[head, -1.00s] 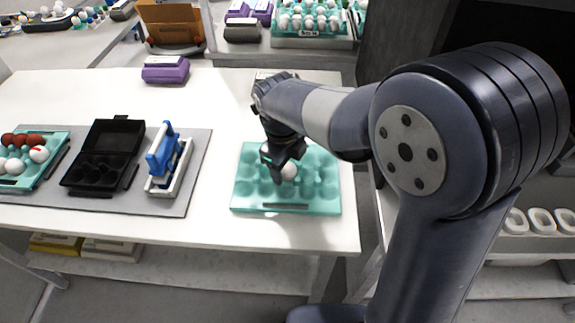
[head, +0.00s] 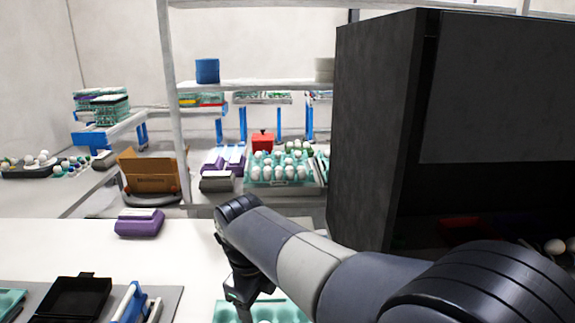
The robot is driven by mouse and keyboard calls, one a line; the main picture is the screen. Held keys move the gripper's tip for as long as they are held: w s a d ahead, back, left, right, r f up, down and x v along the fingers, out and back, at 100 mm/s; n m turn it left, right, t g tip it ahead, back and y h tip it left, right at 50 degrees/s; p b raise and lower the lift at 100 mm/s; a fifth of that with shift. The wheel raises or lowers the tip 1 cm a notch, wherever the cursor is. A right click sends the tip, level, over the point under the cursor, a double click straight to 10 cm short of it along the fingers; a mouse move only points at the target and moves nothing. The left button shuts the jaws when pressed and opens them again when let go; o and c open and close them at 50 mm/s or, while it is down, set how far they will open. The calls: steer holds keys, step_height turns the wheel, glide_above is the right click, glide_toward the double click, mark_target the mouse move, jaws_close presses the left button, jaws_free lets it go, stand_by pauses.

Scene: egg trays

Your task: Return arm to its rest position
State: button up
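My arm reaches in from the lower right in the head view. My gripper (head: 245,297) points down at the bottom edge of the view, over the left part of a teal egg tray (head: 290,308) on the white table. The tray is mostly cut off by the frame. A small piece of a white egg shows at the very bottom beside the gripper. The fingertips are dark and small, and I cannot tell whether they are open or shut.
A large dark cabinet (head: 372,130) stands at right. Shelves behind hold a tray of white eggs (head: 280,184).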

steer(key=f, duration=0.7)
steer(key=w+f, duration=0.1)
steer(key=f, duration=0.2)
steer(key=shift+w+d+f, duration=0.1)
steer(key=shift+d+f, duration=0.1)
steer(key=shift+d, duration=0.15)
steer(key=shift+r, duration=0.25)
